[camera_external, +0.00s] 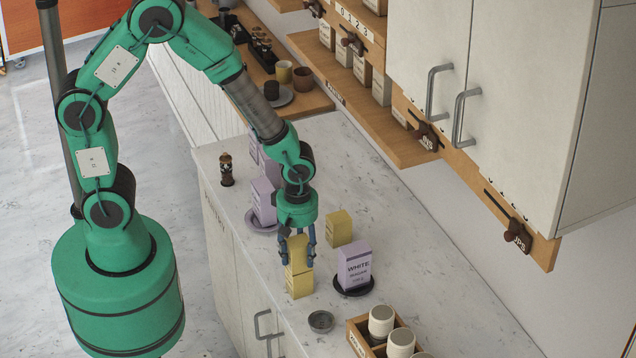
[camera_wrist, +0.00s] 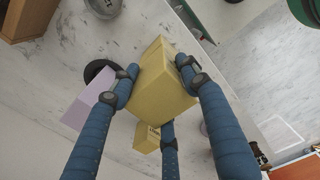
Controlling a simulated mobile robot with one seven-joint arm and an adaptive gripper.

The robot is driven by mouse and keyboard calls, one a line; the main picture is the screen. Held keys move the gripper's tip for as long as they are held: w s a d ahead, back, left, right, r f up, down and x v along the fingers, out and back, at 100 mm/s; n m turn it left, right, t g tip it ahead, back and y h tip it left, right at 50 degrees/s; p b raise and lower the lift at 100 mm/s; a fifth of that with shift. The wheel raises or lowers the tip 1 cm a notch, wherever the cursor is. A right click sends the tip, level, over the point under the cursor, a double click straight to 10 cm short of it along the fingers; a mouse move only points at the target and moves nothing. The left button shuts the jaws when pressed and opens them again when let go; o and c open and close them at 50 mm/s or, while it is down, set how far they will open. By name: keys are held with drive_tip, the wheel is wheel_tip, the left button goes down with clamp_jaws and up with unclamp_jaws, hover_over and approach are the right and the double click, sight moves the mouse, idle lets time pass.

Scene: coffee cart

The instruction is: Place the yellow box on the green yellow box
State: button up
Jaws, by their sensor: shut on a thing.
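My gripper (camera_external: 297,248) is shut on a yellow box (camera_external: 297,262), upright between the blue fingers. In the wrist view, the held yellow box (camera_wrist: 162,82) fills the middle, with the fingers around it. Directly below it in the external view is a second yellow box (camera_external: 300,285) on the counter. The two look lined up and very close; I cannot tell whether they touch. A third yellow box (camera_external: 338,228) stands apart, behind and right of my gripper. A yellow box (camera_wrist: 147,138) also shows beyond the held one in the wrist view. No box looks clearly green.
A lilac box (camera_external: 355,265) on a dark plate stands close right of the stack. More lilac boxes (camera_external: 263,203) stand on a saucer to the left. A grey dish (camera_external: 321,321) and a wooden crate of cups (camera_external: 358,332) are nearer the front. A wooden shelf lines the wall.

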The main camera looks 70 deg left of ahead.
drive_tip(key=shift+f, duration=0.15)
drive_tip(key=o, duration=1.2)
drive_tip(key=shift+c, duration=0.2)
wheel_tip(320, 180, up, 12)
drive_tip(key=shift+r, duration=0.2)
idle(0.4)
